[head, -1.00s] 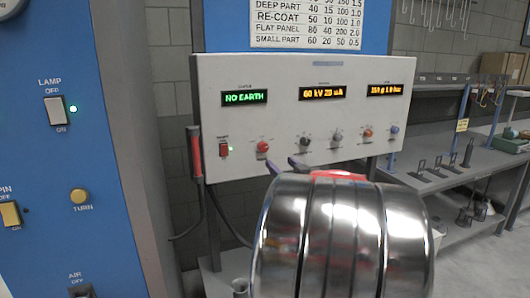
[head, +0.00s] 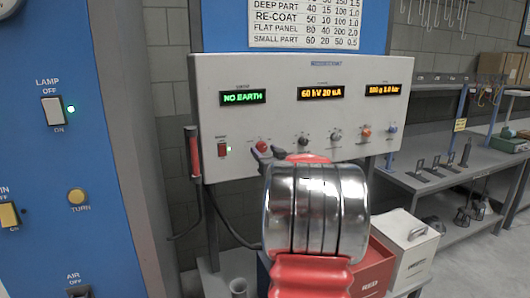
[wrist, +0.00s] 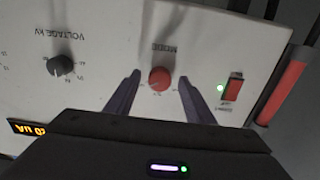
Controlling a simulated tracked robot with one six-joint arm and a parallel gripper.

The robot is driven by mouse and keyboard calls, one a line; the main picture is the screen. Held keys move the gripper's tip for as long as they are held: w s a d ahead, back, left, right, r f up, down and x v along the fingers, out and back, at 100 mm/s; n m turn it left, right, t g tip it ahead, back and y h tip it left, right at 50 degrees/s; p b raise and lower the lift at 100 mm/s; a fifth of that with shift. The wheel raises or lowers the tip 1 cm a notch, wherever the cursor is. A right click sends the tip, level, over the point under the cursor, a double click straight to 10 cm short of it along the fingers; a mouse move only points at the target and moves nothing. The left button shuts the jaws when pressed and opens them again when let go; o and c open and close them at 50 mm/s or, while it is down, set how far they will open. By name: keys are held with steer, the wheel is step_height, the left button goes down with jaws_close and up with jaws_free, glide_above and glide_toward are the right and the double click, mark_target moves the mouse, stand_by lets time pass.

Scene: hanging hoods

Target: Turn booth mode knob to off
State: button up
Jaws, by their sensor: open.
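The red mode knob (wrist: 160,79) is on the white control panel (head: 225,75), under the label MODE in the wrist view, where the picture is upside down. In the head view the red knob (head: 262,146) shows at the panel's lower left. My gripper (wrist: 158,92) is open, with one dark finger on each side of the knob and a visible gap to each. I cannot tell how deep the fingers reach. The knob's pointer mark is too small to read.
A red rocker switch (head: 223,150) with a green light is left of the knob, and a dark voltage knob (head: 303,141) is to its right. A red-handled item (head: 194,153) hangs at the panel's left edge. A red box (head: 374,268) stands below.

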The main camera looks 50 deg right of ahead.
steer(key=shift+w+d, duration=0.15)
steer(key=shift+w, duration=0.05)
steer(key=shift+c, duration=0.5)
steer(key=c, duration=1)
steer(key=shift+o, duration=0.2)
steer(key=shift+n, duration=0.5)
steer(key=n, duration=1.1)
